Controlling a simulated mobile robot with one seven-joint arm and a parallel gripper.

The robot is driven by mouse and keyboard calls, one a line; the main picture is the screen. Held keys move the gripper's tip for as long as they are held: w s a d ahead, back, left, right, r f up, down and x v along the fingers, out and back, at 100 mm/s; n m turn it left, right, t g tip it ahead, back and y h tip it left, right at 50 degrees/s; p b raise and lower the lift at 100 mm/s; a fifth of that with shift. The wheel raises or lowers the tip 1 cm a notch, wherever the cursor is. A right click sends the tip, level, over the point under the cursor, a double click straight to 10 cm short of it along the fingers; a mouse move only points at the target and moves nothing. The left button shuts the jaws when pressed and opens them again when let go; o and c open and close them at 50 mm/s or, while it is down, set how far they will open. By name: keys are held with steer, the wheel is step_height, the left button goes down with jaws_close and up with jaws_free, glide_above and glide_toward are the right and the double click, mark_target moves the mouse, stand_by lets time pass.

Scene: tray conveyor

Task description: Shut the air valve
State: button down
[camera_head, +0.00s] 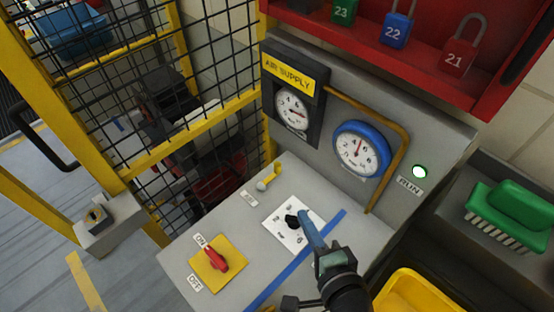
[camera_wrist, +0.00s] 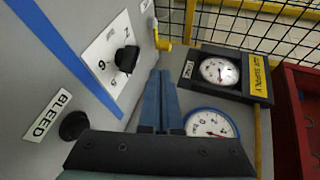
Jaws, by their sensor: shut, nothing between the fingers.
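A small yellow lever (camera_head: 272,176) with a pale round end stands at the back edge of the grey panel, beside a small label too blurred to read; it looks like the air valve. It also shows at the top of the wrist view (camera_wrist: 162,40). My gripper (camera_head: 304,215) is shut and empty, its blue fingers together. They point over the panel close to a black knob (camera_head: 292,220) on a white dial plate (camera_head: 283,235). In the wrist view the fingertips (camera_wrist: 161,73) are right of that knob (camera_wrist: 127,59); I cannot tell whether they touch. The lever is beyond the fingertips.
A red switch (camera_head: 216,258) sits on a yellow plate marked ON and OFF. Behind the panel are an AIR SUPPLY gauge (camera_head: 293,111), a blue-rimmed gauge (camera_head: 361,149) and a yellow pipe (camera_head: 400,150). Wire fencing (camera_head: 225,60) stands close behind the lever. A BLEED knob (camera_wrist: 74,125) shows too.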

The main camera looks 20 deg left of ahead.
mark_target(278, 169)
steer(key=shift+s+d+r, duration=0.1)
steer(key=shift+s+d, duration=0.1)
steer(key=p+x, duration=0.1)
steer(key=x, duration=0.3)
steer(key=r+x, duration=0.1)
steer(key=x, duration=0.4)
steer(key=p+x, duration=0.1)
steer(key=x, duration=0.4)
steer(key=shift+w+a+r+p, duration=0.15)
steer(key=shift+p, duration=0.2)
